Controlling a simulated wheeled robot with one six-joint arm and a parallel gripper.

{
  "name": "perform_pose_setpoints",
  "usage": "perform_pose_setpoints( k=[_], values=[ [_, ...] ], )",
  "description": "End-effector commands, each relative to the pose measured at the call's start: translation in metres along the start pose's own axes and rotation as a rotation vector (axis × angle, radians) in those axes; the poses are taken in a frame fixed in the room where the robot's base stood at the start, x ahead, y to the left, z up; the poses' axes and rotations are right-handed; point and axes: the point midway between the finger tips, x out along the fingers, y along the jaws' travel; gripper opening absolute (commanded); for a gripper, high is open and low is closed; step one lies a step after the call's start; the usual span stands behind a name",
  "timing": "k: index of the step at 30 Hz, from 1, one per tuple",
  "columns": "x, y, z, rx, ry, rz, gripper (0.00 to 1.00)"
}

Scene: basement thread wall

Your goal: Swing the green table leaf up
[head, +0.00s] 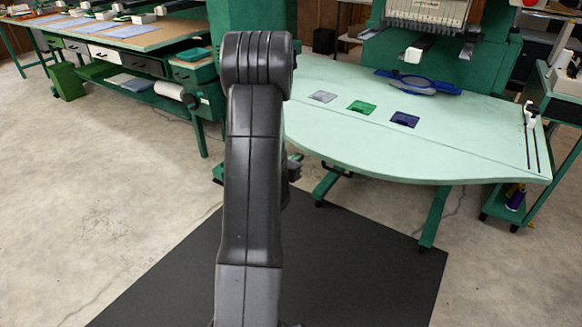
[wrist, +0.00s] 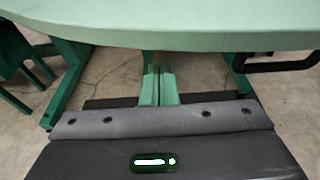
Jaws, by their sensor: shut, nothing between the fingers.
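The pale green table leaf (head: 390,153) is the curved front part of the table, in front of a thin seam. It looks level with the tabletop (head: 450,125) behind it. In the wrist view the leaf's front edge (wrist: 190,36) spans the top of the picture. A dark bar (wrist: 285,64) sits under that edge at the right. My gripper (wrist: 158,70) has its two fingers together with nothing between them. It is in front of the leaf, and its fingertips show below the edge in the picture, apart from it. In the head view my arm hides the gripper and the leaf's left end.
Green table legs (head: 435,217) stand beneath the leaf. Grey, green and blue flat pieces (head: 361,107) and a blue hoop-like item (head: 418,84) lie on the tabletop. A green cart (head: 555,140) is at the right. Open floor (head: 110,180) is at the left, beside a black mat (head: 340,270).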

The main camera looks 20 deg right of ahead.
Motion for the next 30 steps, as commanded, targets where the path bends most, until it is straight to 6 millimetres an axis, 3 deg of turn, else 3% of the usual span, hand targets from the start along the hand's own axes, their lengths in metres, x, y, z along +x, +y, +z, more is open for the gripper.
perform_pose_setpoints(
  k=[6, 20, 30],
  values=[
    [-0.006, 0.000, 0.017, 0.000, 0.001, -0.001, 0.00],
    [-0.008, 0.000, 0.022, 0.001, 0.002, -0.001, 0.00],
    [-0.014, 0.000, 0.049, 0.001, 0.094, -0.002, 0.00]
  ],
)
